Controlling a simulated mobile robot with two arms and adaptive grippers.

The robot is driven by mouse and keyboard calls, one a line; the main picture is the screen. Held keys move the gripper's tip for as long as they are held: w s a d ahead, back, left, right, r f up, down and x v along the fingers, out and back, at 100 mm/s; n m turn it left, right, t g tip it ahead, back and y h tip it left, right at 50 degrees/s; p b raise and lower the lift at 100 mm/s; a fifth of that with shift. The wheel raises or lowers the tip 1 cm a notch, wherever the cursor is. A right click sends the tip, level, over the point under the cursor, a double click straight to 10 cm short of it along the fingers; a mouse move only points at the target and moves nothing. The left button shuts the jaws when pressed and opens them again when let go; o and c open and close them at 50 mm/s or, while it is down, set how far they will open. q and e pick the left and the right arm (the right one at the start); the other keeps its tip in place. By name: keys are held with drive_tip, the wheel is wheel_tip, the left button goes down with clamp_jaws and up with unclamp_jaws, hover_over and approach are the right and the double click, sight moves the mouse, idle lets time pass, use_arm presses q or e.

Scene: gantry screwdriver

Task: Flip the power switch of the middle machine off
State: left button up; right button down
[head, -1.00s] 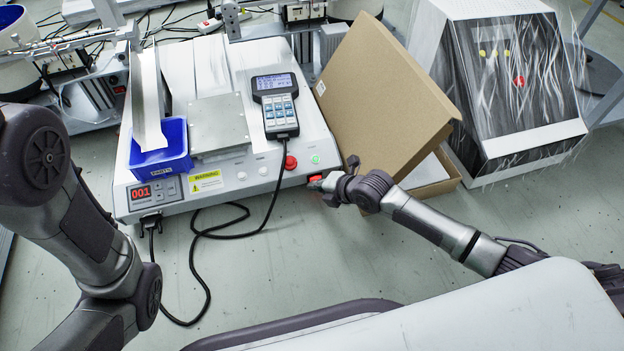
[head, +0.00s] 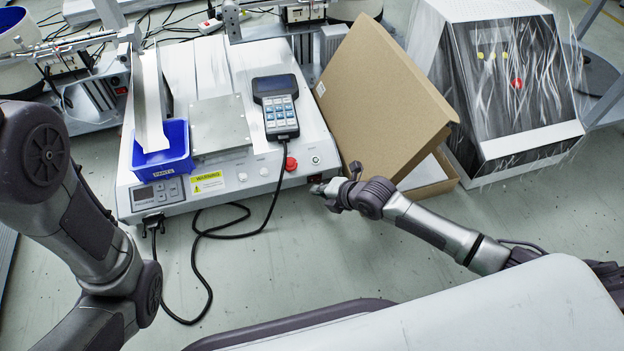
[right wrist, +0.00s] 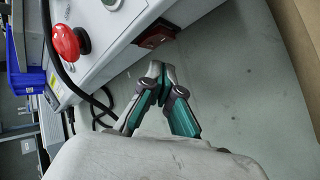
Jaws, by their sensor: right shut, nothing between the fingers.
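The machine (head: 225,110) in the middle is a white bench unit. Its display (head: 156,193) is dark. The power switch, a dark red rocker (right wrist: 157,36) in a black frame, sits on the front face near the right corner. In the head view the switch (head: 316,179) is partly covered by my right gripper (head: 319,189). My right gripper's fingers (right wrist: 160,70) are shut and empty, just below and in front of the switch; I cannot tell whether they touch it. My left arm shows at the left, but its gripper is out of the picture.
A red emergency button (head: 291,164) is left of the switch. A handheld pendant (head: 277,106) with a dark screen lies on the machine, its black cable (head: 203,260) looping to the floor. A blue bin (head: 161,149) stands at the left. A cardboard box (head: 375,95) leans close on the right.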

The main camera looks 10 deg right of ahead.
drive_tip(key=shift+s+d+r+p, duration=0.1)
drive_tip(key=shift+s+d+p, duration=0.05)
drive_tip(key=shift+s+p, duration=0.6)
drive_tip(key=shift+s+d+r+p, duration=0.1)
drive_tip(key=shift+s+d+p, duration=0.05)
drive_tip(key=shift+s+p, duration=0.55)
drive_tip(key=shift+s+d+p, duration=0.1)
drive_tip(key=shift+s+p, duration=0.3)
drive_tip(key=shift+s, duration=0.4)
drive_tip(key=shift+s+f, duration=0.15)
drive_tip(key=shift+s, duration=0.05)
